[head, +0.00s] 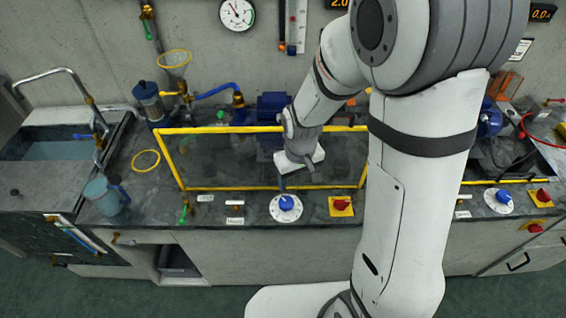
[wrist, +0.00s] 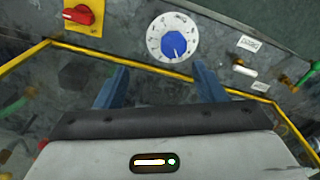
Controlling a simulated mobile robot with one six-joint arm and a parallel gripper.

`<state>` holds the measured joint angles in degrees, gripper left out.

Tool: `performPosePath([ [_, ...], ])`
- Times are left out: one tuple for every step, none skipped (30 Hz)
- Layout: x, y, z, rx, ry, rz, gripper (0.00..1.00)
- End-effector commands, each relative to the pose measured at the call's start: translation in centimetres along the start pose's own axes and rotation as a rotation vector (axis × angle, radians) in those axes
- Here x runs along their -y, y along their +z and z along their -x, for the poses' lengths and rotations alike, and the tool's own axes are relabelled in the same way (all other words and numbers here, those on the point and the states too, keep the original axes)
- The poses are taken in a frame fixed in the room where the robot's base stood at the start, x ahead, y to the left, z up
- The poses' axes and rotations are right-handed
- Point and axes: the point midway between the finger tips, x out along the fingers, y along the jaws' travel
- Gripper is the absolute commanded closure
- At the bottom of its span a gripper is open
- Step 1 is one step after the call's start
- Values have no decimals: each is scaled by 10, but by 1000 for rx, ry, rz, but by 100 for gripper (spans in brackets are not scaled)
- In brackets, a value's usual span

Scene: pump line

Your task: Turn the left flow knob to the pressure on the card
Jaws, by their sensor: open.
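The left flow knob is blue (head: 286,202) on a white round dial at the bench's front edge. It also shows in the wrist view (wrist: 174,44), with a pale pointer mark toward the dial's lower edge; the dial figures are too small to read. My gripper (head: 281,183) is just behind the knob in the head view, over the yellow-framed guard. In the wrist view its two blue fingers (wrist: 158,84) are apart with nothing between them, and the knob lies beyond their tips. A small white card (head: 522,49) hangs on the wall at the right, its writing unreadable.
A red knob on a yellow plate (head: 341,206) sits right of the dial. A small white-handled valve (head: 235,206) is left of it. The yellow-framed guard (head: 182,178) stands behind. A second blue knob (head: 503,196) is far right. A round gauge (head: 237,14) hangs above.

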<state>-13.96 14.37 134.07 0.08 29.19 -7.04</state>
Motion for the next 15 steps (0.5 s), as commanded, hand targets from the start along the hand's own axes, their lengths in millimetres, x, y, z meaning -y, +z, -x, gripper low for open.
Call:
performPosePath([
  [6,-4,-4,18,-3,24,36],
  [10,-6,-9,23,-3,36,36],
  [13,-8,-15,28,-4,48,36],
  [15,-9,-19,32,-5,56,36],
  [17,-10,-22,35,-5,63,36],
  [19,-11,-26,37,-5,71,36],
  [20,-12,-28,39,-6,75,36],
  [21,-12,-30,41,-6,78,36],
  [22,-13,-33,42,-6,81,36],
  [22,-13,-35,42,-6,82,36],
  [22,-13,-37,43,-6,83,36],
  [22,-13,-41,43,-6,83,36],
  [22,-12,-44,44,-6,83,36],
  [22,-12,-47,45,-6,83,36],
  [22,-12,-52,45,-6,82,36],
])
